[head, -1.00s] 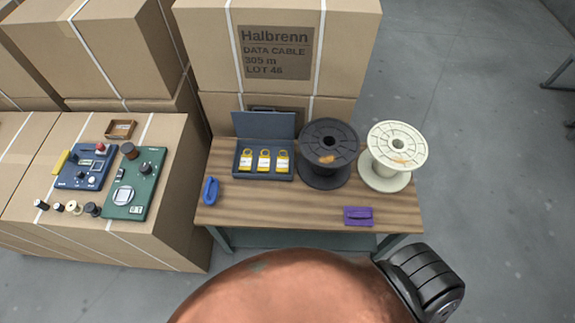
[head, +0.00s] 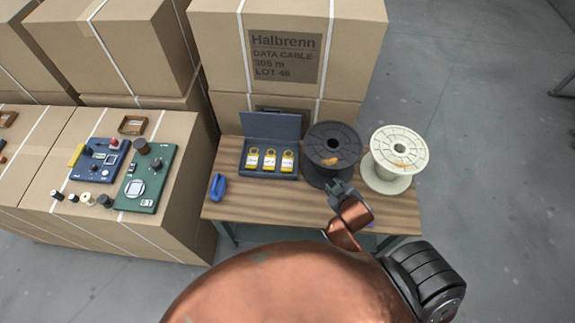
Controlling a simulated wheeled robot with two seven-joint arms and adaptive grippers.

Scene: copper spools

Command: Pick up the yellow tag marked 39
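Three yellow tags, left (head: 253,158), middle (head: 270,158) and right (head: 287,159), sit side by side in an open dark blue case (head: 268,173) on the wooden table. Each has a white label, but the marks are too small to read, so I cannot tell which is 39. My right gripper (head: 336,190) is over the table, to the right of and nearer than the case, in front of the black spool. It is apart from the tags, and its fingers are too small to read as open or shut. My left gripper is not in view.
A black spool (head: 331,145) and a cream spool (head: 394,150) stand right of the case. A blue clip-like item (head: 217,186) lies at the table's left. My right arm mostly hides a purple item. Bare wood (head: 270,201) lies before the case. Cartons stand behind.

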